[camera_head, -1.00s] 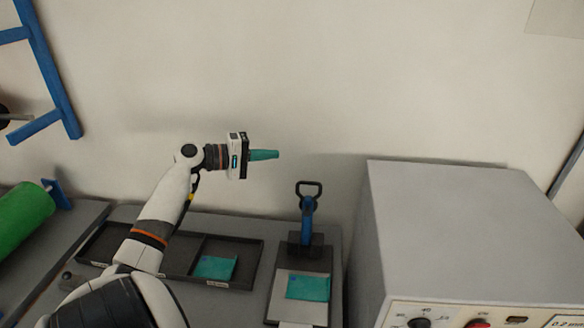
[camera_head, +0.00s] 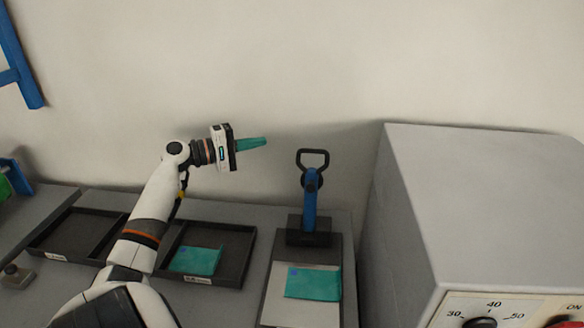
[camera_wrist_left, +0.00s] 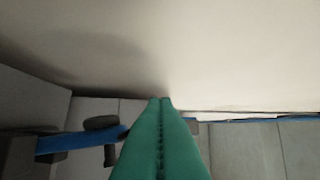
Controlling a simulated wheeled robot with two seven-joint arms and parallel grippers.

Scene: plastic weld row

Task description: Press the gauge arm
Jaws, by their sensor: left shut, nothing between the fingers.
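The gauge (camera_head: 309,238) has a dark base block and a blue arm (camera_head: 311,205) standing upright, topped by a black loop handle (camera_head: 313,160). A teal piece (camera_head: 313,283) lies on the pale plate in front of it. My left gripper (camera_head: 252,144) has teal fingers, shut and empty. It is in the air left of the handle and slightly above it, apart from it. In the left wrist view the shut fingers (camera_wrist_left: 161,135) fill the lower middle, and the blue arm (camera_wrist_left: 75,142) with its black handle shows at the left. My right gripper is not in view.
Two dark trays stand left of the gauge; the right one (camera_head: 245,255) holds a teal piece (camera_head: 196,260), the left one (camera_head: 72,232) looks empty. A large grey machine (camera_head: 480,215) with dials stands close on the right. The wall is behind.

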